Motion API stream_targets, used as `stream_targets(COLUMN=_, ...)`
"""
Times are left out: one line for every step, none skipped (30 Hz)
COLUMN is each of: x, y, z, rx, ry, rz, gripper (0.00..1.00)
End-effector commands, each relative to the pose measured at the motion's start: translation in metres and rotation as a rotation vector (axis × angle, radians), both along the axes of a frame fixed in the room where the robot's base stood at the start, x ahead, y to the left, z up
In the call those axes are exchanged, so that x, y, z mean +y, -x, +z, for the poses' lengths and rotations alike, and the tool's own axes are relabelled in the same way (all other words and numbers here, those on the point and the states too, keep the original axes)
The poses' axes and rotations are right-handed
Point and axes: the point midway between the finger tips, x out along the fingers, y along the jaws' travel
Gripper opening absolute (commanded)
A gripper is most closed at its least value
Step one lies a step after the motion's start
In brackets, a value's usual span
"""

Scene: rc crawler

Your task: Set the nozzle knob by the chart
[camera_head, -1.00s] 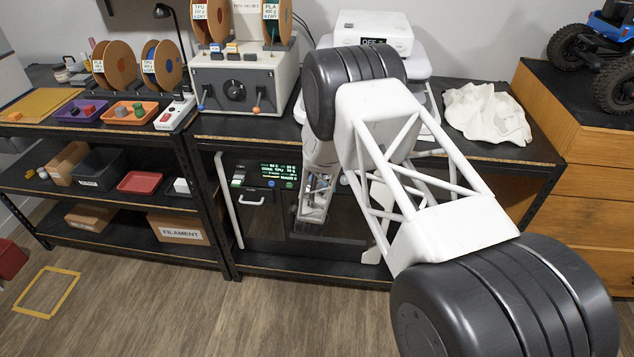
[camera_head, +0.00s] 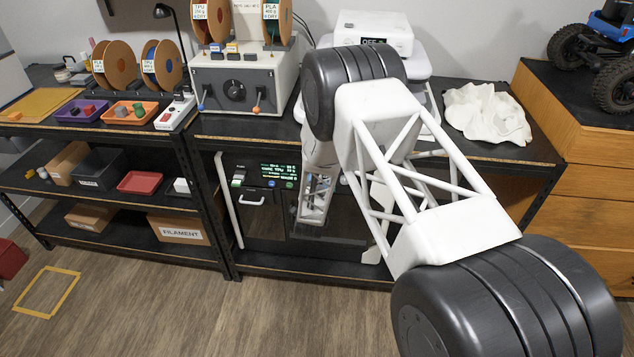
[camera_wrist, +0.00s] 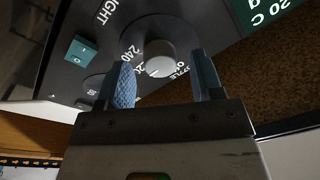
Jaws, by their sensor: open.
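The nozzle knob (camera_wrist: 158,58) is a round grey dial with a light pointer line on a dark panel in the wrist view. Numbers and a partly covered label surround it; 240 is readable. My gripper (camera_wrist: 162,68) is open, with one blue padded finger on each side of the knob's near edge. I cannot tell whether either finger touches it. I cannot identify the chart for certain.
A green switch (camera_wrist: 81,51) and another dark round dial (camera_wrist: 92,86) are on the panel near the knob. In the head view, the bench top (camera_head: 455,146) lies above my wrist, and a white handle (camera_head: 251,202) is on the machine's front.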

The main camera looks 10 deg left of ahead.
Motion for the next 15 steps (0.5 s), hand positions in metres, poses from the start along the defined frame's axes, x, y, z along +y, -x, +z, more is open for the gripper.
stream_targets(x=0.000, y=0.004, z=0.000, rx=0.001, ry=0.000, rz=0.001, gripper=0.60)
stream_targets(x=0.000, y=0.007, z=0.000, rx=0.000, ry=0.000, rz=0.000, gripper=0.60)
stream_targets(x=0.000, y=0.011, z=0.000, rx=0.000, ry=0.000, rz=0.000, gripper=0.60)
stream_targets(x=0.000, y=0.015, z=0.000, rx=0.000, ry=0.000, rz=0.000, gripper=0.60)
stream_targets(x=0.000, y=0.019, z=-0.001, rx=0.001, ry=0.000, rz=0.001, gripper=0.60)
stream_targets(x=0.000, y=0.024, z=-0.002, rx=0.001, ry=0.000, rz=0.001, gripper=0.60)
stream_targets(x=0.001, y=0.028, z=-0.002, rx=0.001, ry=0.000, rz=0.001, gripper=0.60)
stream_targets(x=0.001, y=0.032, z=-0.003, rx=0.001, ry=0.000, rz=0.001, gripper=0.60)
stream_targets(x=0.001, y=0.037, z=-0.003, rx=0.000, ry=0.000, rz=0.001, gripper=0.60)
stream_targets(x=0.001, y=0.041, z=-0.003, rx=0.000, ry=0.000, rz=0.001, gripper=0.60)
stream_targets(x=0.001, y=0.045, z=-0.003, rx=0.000, ry=0.000, rz=0.001, gripper=0.60)
stream_targets(x=0.001, y=0.049, z=-0.004, rx=0.000, ry=0.000, rz=0.001, gripper=0.60)
stream_targets(x=0.000, y=0.053, z=-0.004, rx=0.000, ry=0.000, rz=0.001, gripper=0.60)
stream_targets(x=0.000, y=0.056, z=-0.004, rx=0.000, ry=0.000, rz=0.001, gripper=0.60)
stream_targets(x=0.000, y=0.059, z=-0.005, rx=-0.001, ry=0.000, rz=0.001, gripper=0.60)
